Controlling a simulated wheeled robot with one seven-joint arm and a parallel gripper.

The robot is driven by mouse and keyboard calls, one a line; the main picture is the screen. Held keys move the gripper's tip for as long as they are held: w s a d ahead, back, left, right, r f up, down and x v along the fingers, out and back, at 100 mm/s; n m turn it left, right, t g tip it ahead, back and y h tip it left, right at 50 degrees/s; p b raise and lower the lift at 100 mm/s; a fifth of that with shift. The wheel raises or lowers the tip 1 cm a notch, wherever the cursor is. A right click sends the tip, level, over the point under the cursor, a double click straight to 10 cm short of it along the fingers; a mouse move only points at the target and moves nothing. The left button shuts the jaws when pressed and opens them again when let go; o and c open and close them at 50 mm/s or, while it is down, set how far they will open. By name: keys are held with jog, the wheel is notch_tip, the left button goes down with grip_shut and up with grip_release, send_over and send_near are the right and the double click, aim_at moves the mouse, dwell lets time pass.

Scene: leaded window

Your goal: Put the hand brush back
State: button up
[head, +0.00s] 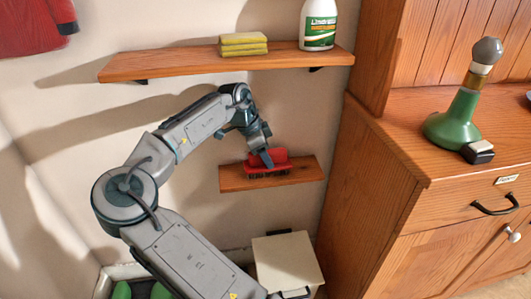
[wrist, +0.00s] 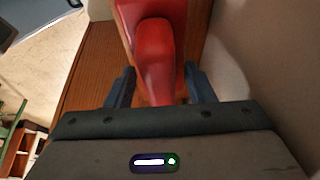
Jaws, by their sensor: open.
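The red hand brush (head: 280,160) with dark bristles rests on the small lower wall shelf (head: 300,177). In the wrist view the red brush (wrist: 155,55) runs from the top edge down between the jaws. My gripper (head: 266,158) is at the brush on the shelf, coming from above. Its two dark fingers show in the wrist view (wrist: 158,85), one on each side of the red handle, with small gaps. The gripper is open. The bristles' contact with the shelf is partly hard to make out.
A longer upper shelf (head: 180,66) holds stacked yellow sponges (head: 243,44) and a white and green bottle (head: 318,25), above my arm. A wooden cabinet (head: 375,190) stands close on the right, with a green lamp-like object (head: 455,120) on it. A pale box (head: 287,262) is below the lower shelf.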

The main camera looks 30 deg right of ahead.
jog(key=shift+r, duration=0.25)
jog(key=p+v, duration=0.1)
jog(key=v, duration=0.1)
jog(key=p+v, duration=0.1)
jog(key=v, duration=0.2)
jog(key=shift+w+a, duration=0.2)
jog(key=shift+a, duration=0.3)
jog(key=w+a+p, duration=0.1)
jog(key=w+a, duration=0.1)
jog(key=a, duration=0.8)
jog(key=shift+w+a+f+p, duration=0.15)
jog(key=shift+w+a+p, duration=0.15)
jog(key=shift+w, duration=0.1)
